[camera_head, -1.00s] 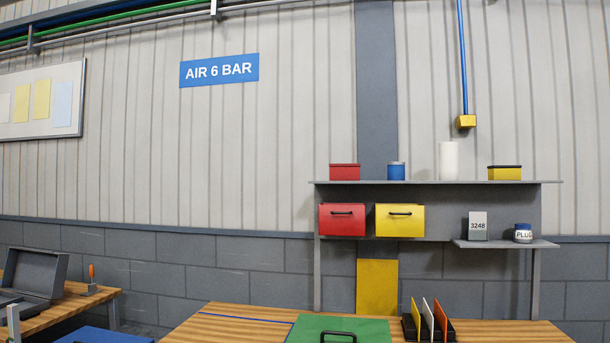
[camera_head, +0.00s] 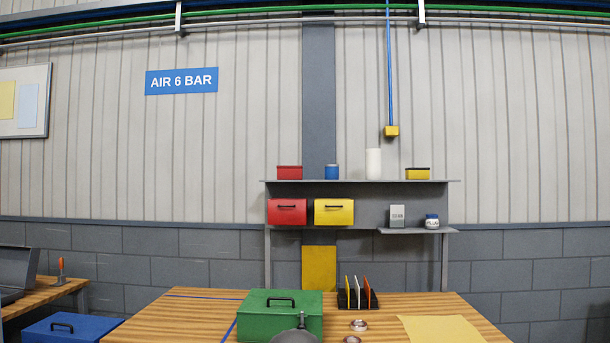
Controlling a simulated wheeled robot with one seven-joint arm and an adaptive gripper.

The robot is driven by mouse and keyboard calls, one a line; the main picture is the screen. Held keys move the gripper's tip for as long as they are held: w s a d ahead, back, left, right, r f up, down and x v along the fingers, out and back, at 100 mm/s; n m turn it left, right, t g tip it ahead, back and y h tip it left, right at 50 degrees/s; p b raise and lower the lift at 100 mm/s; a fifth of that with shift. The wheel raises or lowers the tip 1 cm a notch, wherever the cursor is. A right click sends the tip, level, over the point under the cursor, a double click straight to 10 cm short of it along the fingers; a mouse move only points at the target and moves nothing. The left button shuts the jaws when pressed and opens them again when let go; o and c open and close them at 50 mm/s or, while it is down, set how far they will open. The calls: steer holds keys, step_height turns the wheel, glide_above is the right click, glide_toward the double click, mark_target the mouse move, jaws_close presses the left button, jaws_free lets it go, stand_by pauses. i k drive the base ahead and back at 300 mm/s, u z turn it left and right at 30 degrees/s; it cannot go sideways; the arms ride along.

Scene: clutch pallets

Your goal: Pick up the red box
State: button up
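A small red box (camera_head: 289,173) sits on the top shelf at its left end. Below it, a larger red container (camera_head: 287,214) with a dark front handle hangs or sits under that shelf, left of a yellow one like it. I cannot tell which of the two red things is meant. My gripper does not clearly show. A dark grey shape at the bottom edge overlaps the green toolbox, and I cannot tell what it is.
The wooden table (camera_head: 185,318) stands before the shelf unit (camera_head: 375,205). It bears a green toolbox (camera_head: 257,312), a rack with upright plates (camera_head: 356,298), two small rings and a yellow sheet (camera_head: 440,329). A blue toolbox (camera_head: 62,328) is at lower left.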

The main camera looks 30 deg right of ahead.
mark_target(283, 173)
steer(key=z, duration=0.75)
steer(key=i, duration=0.65)
steer(key=z, duration=0.9)
steer(key=i, duration=0.9)
steer(key=u, duration=0.7)
steer(key=i, duration=0.75)
steer(key=u, duration=0.7)
